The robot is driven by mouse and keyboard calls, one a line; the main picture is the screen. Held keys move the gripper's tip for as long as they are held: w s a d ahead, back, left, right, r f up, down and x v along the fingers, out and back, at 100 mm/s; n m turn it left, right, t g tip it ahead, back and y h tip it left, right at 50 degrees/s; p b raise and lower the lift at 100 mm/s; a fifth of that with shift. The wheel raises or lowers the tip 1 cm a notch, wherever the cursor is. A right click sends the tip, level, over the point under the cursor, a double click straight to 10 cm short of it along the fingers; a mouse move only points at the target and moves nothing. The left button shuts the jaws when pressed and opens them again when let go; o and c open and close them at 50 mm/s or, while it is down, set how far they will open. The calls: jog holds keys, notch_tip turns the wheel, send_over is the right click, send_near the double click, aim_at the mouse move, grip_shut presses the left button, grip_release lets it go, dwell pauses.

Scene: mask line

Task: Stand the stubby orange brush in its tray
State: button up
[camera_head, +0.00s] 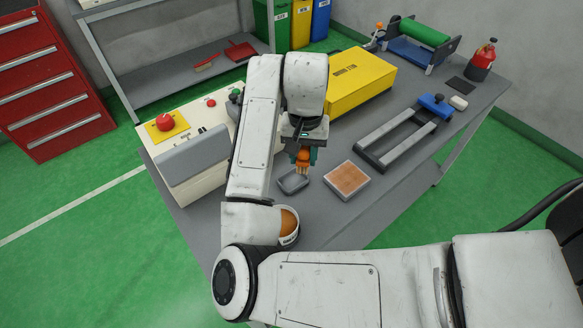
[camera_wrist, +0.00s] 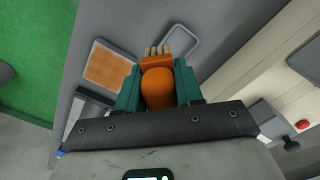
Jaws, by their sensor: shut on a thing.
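The stubby orange brush (camera_head: 303,158) is held between the teal fingers of my gripper (camera_head: 304,153). In the wrist view the orange brush (camera_wrist: 158,88) sits between both fingers of the gripper (camera_wrist: 158,84), its pale bristles pointing away from the palm. In the head view the bristles point down. A small empty grey tray (camera_head: 291,183) lies on the bench just below and beside the brush; its rim also shows in the wrist view (camera_wrist: 195,40), partly hidden behind the bristles. I cannot tell whether the bristles touch the tray.
A square pale tray with an orange-brown pad (camera_head: 347,179) lies right of the grey tray. A tub with orange contents (camera_head: 288,223) stands near the front edge, partly behind my arm. A grey frame (camera_head: 396,137), yellow box (camera_head: 360,82) and control console (camera_head: 190,150) surround the area.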

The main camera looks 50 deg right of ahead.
jog(key=w+f, duration=0.1)
jog(key=f, duration=0.1)
jog(key=w+f, duration=0.1)
jog(key=f, duration=0.1)
jog(key=w+f+p, duration=0.1)
jog(key=f, duration=0.1)
jog(key=shift+w+d+f, duration=0.2)
jog(key=shift+d+f, duration=0.05)
jog(key=shift+f, duration=0.4)
jog(key=shift+f, duration=0.6)
jog(key=o, duration=0.9)
jog(key=shift+r, duration=0.1)
notch_tip(320, 180, up, 13)
jog(key=shift+r, duration=0.1)
